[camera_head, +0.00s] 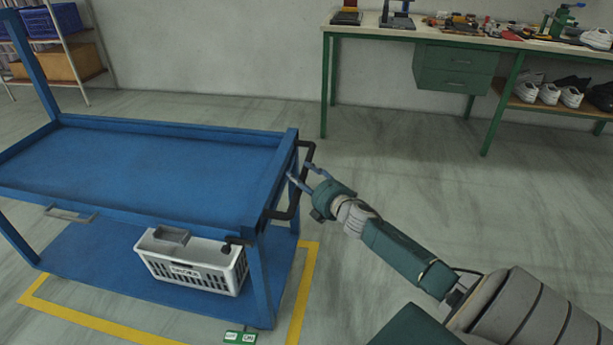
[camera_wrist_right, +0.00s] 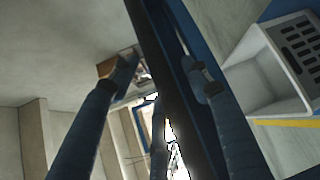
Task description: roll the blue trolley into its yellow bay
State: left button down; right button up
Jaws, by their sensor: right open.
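The blue trolley (camera_head: 150,170) stands at the left in the head view, with a flat upper tray and a lower shelf. A black handle (camera_head: 292,213) is fixed at its right end. Yellow floor lines (camera_head: 304,285) of the bay show in front of and to the right of the trolley; its near right leg is inside the corner. The far side of the bay is hidden. My right gripper (camera_head: 304,174) is open at the handle. In the right wrist view its fingers (camera_wrist_right: 158,66) lie either side of a dark bar (camera_wrist_right: 160,60); contact cannot be told.
A white crate (camera_head: 190,262) sits on the trolley's lower shelf. A green label (camera_head: 240,337) lies on the floor by the near right leg. A green-framed workbench (camera_head: 440,38) with tools and shoes stands at the back right. A shelf rack (camera_head: 65,45) stands back left. Floor between is clear.

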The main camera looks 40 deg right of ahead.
jog(key=s+a+r, duration=0.1)
jog(key=s, duration=1)
jog(key=shift+s+a+r, duration=0.25)
jog(key=shift+s+r, duration=0.05)
jog(key=shift+s, duration=0.05)
